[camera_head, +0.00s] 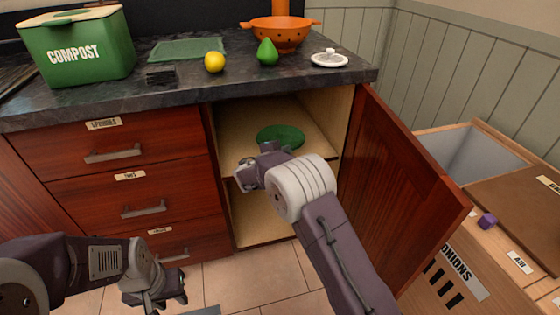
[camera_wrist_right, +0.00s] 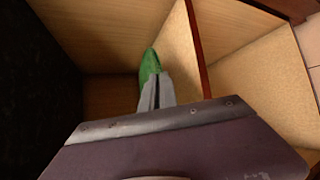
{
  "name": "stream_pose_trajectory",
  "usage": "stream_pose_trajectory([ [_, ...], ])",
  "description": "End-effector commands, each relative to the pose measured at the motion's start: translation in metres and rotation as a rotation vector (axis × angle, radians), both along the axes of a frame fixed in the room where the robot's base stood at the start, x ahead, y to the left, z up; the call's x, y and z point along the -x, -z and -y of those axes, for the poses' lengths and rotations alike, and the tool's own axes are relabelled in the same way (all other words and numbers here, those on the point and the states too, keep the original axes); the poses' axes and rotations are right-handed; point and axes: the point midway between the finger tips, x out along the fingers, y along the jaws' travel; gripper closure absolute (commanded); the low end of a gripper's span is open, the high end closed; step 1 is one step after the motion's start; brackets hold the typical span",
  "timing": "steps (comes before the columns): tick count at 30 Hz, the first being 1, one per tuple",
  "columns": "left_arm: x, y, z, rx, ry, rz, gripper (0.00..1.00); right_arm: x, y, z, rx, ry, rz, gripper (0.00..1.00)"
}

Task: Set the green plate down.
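The green plate (camera_head: 282,136) is inside the open cabinet, at the level of the upper shelf (camera_head: 236,125). My right gripper (camera_head: 268,150) reaches in and is shut on the plate's near rim. In the right wrist view, the fingers (camera_wrist_right: 155,92) are close together with the plate (camera_wrist_right: 149,65) seen nearly edge-on beyond them. I cannot tell whether the plate touches the shelf. My left gripper (camera_head: 166,294) hangs low in front of the drawers, away from the plate; its finger opening is not clear.
The cabinet door (camera_head: 400,175) stands open at the right. A lower compartment (camera_head: 258,220) is below the shelf. The counter above holds a compost bin (camera_head: 80,48), a lemon (camera_head: 214,62), a green pear (camera_head: 267,52) and an orange colander (camera_head: 281,34). Wooden bins (camera_head: 450,275) stand at the right.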

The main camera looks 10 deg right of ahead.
Motion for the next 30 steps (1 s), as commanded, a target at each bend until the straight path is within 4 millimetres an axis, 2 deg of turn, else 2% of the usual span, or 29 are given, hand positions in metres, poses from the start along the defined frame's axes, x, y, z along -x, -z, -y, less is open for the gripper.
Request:
stream_pose_trajectory([
  [1, 0.0, 0.005, 0.0, 0.0, 0.0, 0.0, 0.64, -0.01, 0.009, -0.003, -0.001, 0.002, 0.003, 1.0],
  [3, 0.0, 0.006, 0.0, 0.0, 0.0, 0.0, 0.64, -0.019, 0.013, -0.007, 0.0, 0.001, 0.003, 1.0],
  [6, 0.0, 0.007, 0.0, 0.0, 0.0, 0.0, 0.64, -0.025, 0.015, -0.009, 0.0, 0.001, 0.003, 1.0],
  [11, 0.0, 0.01, 0.0, 0.0, 0.0, 0.0, 0.64, -0.026, 0.02, -0.009, 0.001, 0.001, 0.002, 1.0],
  [16, 0.0, 0.03, 0.0, 0.0, 0.0, 0.0, 0.64, -0.026, 0.052, -0.009, 0.0, 0.001, 0.0, 1.0],
  [18, 0.0, 0.032, 0.0, 0.0, 0.0, 0.0, 0.64, -0.026, 0.058, -0.009, 0.001, 0.001, 0.002, 1.0],
  [27, 0.0, 0.033, 0.0, 0.0, 0.0, 0.0, 0.64, -0.026, 0.058, -0.009, 0.0, 0.001, 0.003, 1.0],
  [29, 0.0, 0.031, 0.0, 0.0, 0.0, 0.0, 0.64, -0.025, 0.058, -0.009, 0.0, 0.0, 0.001, 0.88],
  [30, 0.0, 0.031, 0.0, 0.0, 0.0, 0.0, 0.64, -0.025, 0.058, -0.009, 0.0, 0.0, 0.001, 0.88],
])
